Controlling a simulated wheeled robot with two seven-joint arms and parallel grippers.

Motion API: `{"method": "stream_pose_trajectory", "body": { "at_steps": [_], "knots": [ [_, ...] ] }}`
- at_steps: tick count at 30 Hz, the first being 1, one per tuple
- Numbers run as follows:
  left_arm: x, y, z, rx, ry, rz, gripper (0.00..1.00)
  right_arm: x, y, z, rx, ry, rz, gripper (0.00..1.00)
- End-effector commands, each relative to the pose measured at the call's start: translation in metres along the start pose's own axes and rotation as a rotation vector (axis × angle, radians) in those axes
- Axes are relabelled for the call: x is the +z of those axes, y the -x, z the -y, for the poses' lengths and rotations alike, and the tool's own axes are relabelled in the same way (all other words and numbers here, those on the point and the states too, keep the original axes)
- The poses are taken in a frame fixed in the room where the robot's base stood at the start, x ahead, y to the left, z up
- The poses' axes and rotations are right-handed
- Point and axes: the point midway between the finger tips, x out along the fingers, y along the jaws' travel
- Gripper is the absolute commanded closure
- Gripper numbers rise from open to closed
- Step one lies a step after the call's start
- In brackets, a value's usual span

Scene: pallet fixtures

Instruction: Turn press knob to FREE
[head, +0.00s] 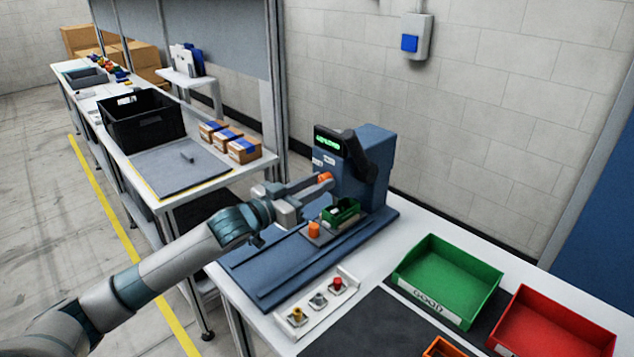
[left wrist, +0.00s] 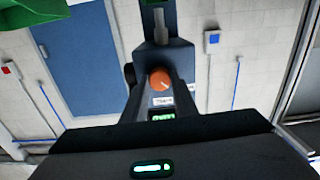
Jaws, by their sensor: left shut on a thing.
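The press (head: 368,160) is a blue machine with a black arm and a small lit green display (head: 328,142). My left gripper (head: 318,181) reaches in from the left and is shut on the knob. The left wrist view shows the orange knob (left wrist: 160,79) between the fingers, with a pale mark on its face. White labels lie near the knob, too small to read. My right gripper is not in view.
A green fixture (head: 342,211) and an orange part (head: 314,230) sit on the blue press base below my gripper. A button box (head: 318,302) stands in front. A green bin (head: 449,278) and a red bin (head: 552,335) are at right. Boxes and a black crate (head: 142,121) fill the left bench.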

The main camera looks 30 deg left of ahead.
Motion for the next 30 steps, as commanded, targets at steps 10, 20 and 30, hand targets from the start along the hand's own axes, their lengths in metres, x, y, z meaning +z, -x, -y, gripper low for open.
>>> {"method": "stream_pose_trajectory", "body": {
  "at_steps": [10, 20, 30],
  "knots": [
    [-0.002, 0.000, 0.000, 0.000, -0.319, 0.000, 0.97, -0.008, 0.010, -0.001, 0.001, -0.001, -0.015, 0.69],
    [-0.001, 0.000, -0.001, 0.000, -0.615, -0.001, 0.97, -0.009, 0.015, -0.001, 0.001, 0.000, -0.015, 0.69],
    [0.000, 0.000, -0.001, 0.000, -0.792, 0.000, 0.97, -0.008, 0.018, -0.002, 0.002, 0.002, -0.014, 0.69]
  ]
}}
